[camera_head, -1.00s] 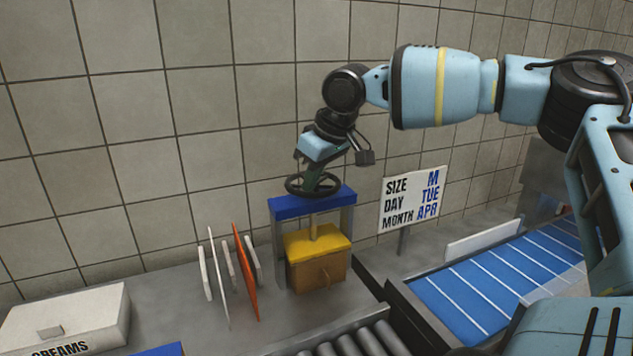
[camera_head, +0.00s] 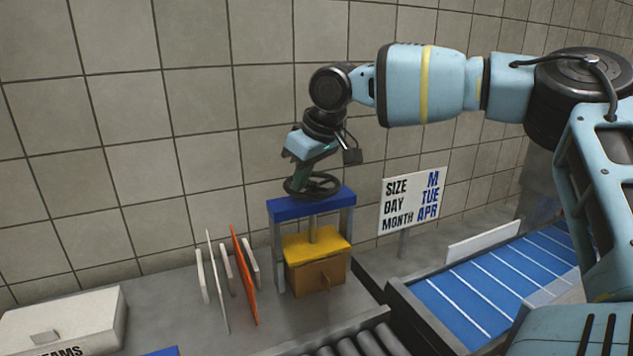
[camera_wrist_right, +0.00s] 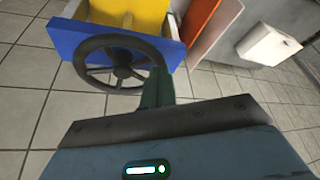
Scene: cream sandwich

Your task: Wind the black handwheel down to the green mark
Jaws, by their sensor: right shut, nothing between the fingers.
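The black handwheel (camera_head: 325,188) lies flat above the blue crossbeam (camera_head: 330,204) of a small press. A post runs down from the beam to a yellow plate (camera_head: 318,245) on a brown box (camera_head: 317,273). My right gripper (camera_head: 299,187) points down at the left part of the wheel, shut and empty. In the wrist view the green fingers (camera_wrist_right: 157,84) are beside the wheel's rim (camera_wrist_right: 90,45); whether they touch it I cannot tell. My left gripper is out of view.
Upright white and orange boards (camera_head: 243,275) stand left of the press. A white box (camera_head: 65,315) is at the far left. A date sign (camera_head: 412,202) and a blue conveyor (camera_head: 490,285) are to the right. Rollers (camera_head: 345,345) lie in front, the tiled wall behind.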

